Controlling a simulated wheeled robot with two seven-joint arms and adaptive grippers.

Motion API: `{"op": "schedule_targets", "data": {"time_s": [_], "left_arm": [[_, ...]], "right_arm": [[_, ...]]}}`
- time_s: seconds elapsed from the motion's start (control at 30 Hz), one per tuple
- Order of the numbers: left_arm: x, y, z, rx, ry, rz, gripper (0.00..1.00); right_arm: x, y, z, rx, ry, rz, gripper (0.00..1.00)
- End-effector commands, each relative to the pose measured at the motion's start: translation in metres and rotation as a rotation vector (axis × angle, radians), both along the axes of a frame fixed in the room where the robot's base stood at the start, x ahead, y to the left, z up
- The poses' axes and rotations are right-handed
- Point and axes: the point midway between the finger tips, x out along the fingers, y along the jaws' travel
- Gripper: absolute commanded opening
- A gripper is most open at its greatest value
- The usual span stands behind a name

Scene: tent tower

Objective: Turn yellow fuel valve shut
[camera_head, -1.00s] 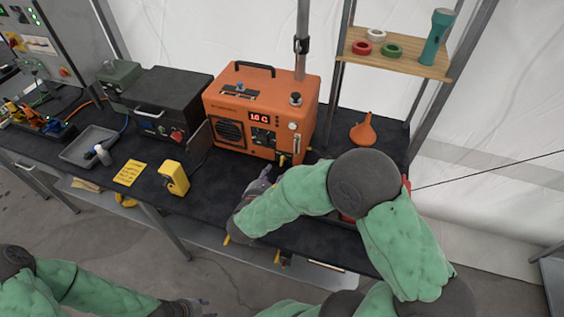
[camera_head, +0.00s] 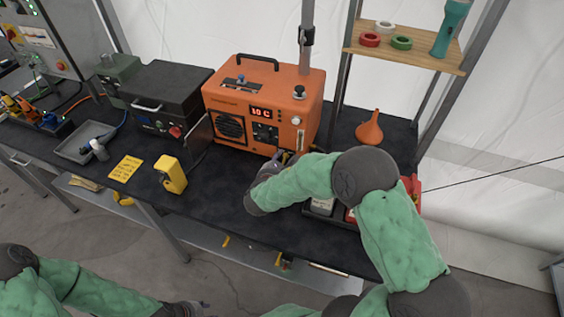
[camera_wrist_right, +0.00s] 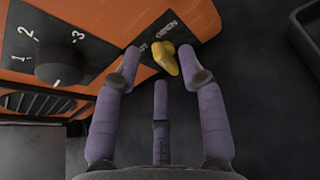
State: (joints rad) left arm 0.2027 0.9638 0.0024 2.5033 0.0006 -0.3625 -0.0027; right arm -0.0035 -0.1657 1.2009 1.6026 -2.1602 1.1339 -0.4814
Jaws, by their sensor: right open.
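The yellow fuel valve (camera_wrist_right: 165,56) is a small lever on the lower panel of the orange heater (camera_head: 258,98). In the right wrist view it lies between the fingertips of my right gripper (camera_wrist_right: 158,66), beside the printed word OPEN. The gripper is open, and I cannot tell whether any finger touches the valve. In the head view my right gripper (camera_head: 277,163) is at the heater's lower right corner and largely hides the valve. My left gripper (camera_head: 186,308) is low at the bottom edge, partly cut off, away from the table.
A black dial (camera_wrist_right: 58,65) with numbers sits left of the valve in the wrist view. A yellow device (camera_head: 171,175) stands on the dark table left of my right arm. An orange funnel (camera_head: 370,130) stands right of the heater. A dark tray with containers is partly hidden under my right arm.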

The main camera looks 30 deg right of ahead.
Motion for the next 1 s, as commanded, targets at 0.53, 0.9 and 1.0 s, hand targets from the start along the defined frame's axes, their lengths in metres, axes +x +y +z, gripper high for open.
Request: {"op": "schedule_targets", "data": {"time_s": [0.53,0.9,1.0], "left_arm": [[0.0,0.0,-0.0023,0.0,0.0,0.0,0.4],[0.0001,0.0,-0.0013,0.0,0.0,0.0,0.4],[0.0,0.0,0.0008,0.0,0.0,0.0,0.4]], "right_arm": [[0.0064,-0.0067,-0.0037,0.0,0.0,0.0,0.13],[0.0066,-0.0063,-0.0036,-0.006,0.009,0.0,0.0],[0.0068,-0.0058,-0.0036,-0.023,0.028,0.001,0.0]]}}
